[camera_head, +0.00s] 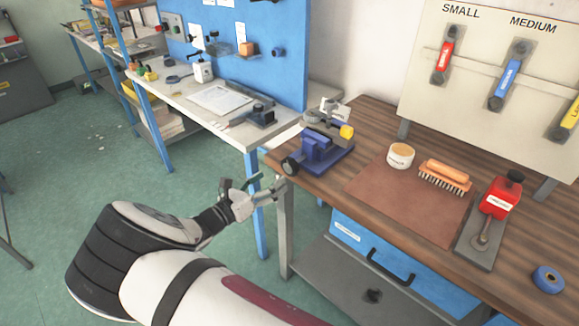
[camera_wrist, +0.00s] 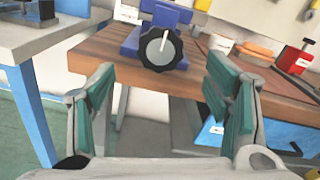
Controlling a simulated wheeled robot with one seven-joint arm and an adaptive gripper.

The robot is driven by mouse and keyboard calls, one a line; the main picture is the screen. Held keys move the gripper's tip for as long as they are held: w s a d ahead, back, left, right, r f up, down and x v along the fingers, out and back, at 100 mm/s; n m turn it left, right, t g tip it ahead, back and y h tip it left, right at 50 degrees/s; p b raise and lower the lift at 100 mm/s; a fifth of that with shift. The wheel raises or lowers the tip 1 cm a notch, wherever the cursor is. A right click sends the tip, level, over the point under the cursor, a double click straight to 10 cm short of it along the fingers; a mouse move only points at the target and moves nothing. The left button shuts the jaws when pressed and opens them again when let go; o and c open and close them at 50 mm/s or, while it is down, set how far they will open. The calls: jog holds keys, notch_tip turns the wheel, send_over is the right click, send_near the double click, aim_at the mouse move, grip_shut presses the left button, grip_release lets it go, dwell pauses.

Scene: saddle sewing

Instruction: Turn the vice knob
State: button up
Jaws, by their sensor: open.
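The blue vice (camera_head: 318,148) stands at the near left corner of the wooden workbench. Its black round knob (camera_head: 291,165) faces out past the bench edge. In the wrist view the knob (camera_wrist: 161,48) shows face-on with a light pointer line, in front of the blue vice body (camera_wrist: 165,14). My gripper (camera_head: 258,190) is just short of the knob, below and left of it in the head view. In the wrist view my gripper (camera_wrist: 165,95) has its two teal-padded fingers wide apart, with nothing between them. The knob appears above and beyond the fingertips, apart from them.
The wooden bench (camera_head: 370,125) carries a brown mat (camera_head: 410,200), a white tub (camera_head: 400,156), an orange brush (camera_head: 445,175), a red clamp-like tool (camera_head: 498,200) and blue tape (camera_head: 548,280). A white side table (camera_head: 190,90) stands behind at left. Floor around my arm is open.

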aim_at(288, 168)
jog(key=p+x, duration=0.1)
jog(key=x, duration=0.8)
jog(key=shift+w+d, duration=0.1)
jog(key=shift+d, duration=0.05)
jog(key=c, duration=1.2)
